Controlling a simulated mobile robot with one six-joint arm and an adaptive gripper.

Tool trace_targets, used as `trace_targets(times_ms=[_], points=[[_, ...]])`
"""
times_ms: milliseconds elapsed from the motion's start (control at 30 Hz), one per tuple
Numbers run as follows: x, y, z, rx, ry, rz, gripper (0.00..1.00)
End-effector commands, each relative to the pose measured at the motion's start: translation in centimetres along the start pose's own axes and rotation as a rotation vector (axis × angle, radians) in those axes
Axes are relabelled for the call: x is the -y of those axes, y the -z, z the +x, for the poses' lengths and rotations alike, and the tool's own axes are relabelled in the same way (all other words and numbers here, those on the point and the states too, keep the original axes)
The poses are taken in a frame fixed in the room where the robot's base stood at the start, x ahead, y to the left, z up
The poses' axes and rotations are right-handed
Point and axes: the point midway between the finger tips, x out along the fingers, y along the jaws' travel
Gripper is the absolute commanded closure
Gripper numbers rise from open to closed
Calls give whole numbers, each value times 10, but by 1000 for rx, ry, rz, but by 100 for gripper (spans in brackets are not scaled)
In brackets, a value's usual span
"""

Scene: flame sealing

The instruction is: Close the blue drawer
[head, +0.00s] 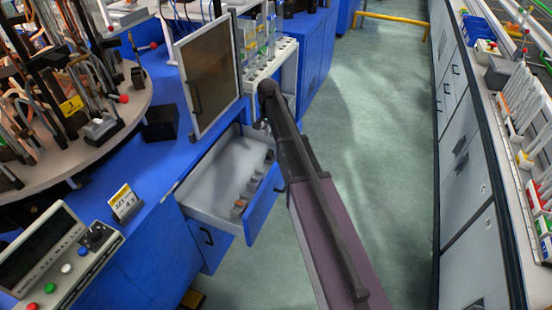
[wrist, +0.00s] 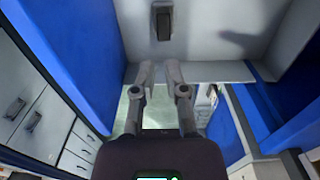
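The blue drawer stands pulled out from under the blue workbench, its blue front (head: 262,208) facing right and its pale tray (head: 222,172) exposed. A few small dark items lie along the inside of its front. My arm crosses in front of its right end in the head view and hides my gripper there. In the wrist view my gripper (wrist: 160,70) points ahead with its two fingers apart and nothing between them. A pale surface with a dark piece (wrist: 163,22) lies beyond the fingertips, with a blue panel (wrist: 70,45) at left. I cannot tell whether the fingers touch anything.
A framed panel (head: 208,75) stands upright on the bench above the drawer. A white rack (head: 270,60) is behind it. A sign (head: 124,203) and control box (head: 60,255) are at left. The green floor (head: 375,130) is clear up to the right-hand cabinets (head: 468,200).

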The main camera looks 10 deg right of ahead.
Motion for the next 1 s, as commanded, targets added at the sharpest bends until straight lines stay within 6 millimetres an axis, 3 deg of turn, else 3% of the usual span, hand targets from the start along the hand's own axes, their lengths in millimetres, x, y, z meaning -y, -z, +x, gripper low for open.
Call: trace_targets(times_ms=[167,467,500,733,1000], points=[[-19,-42,-12,7,-36,-46,100],[-76,-151,-40,32,-153,-179,100],[-84,-160,-36,34,-154,-204,100],[-126,-212,-32,44,-143,-360,100],[-152,-231,-2,17,-36,-548,100]])
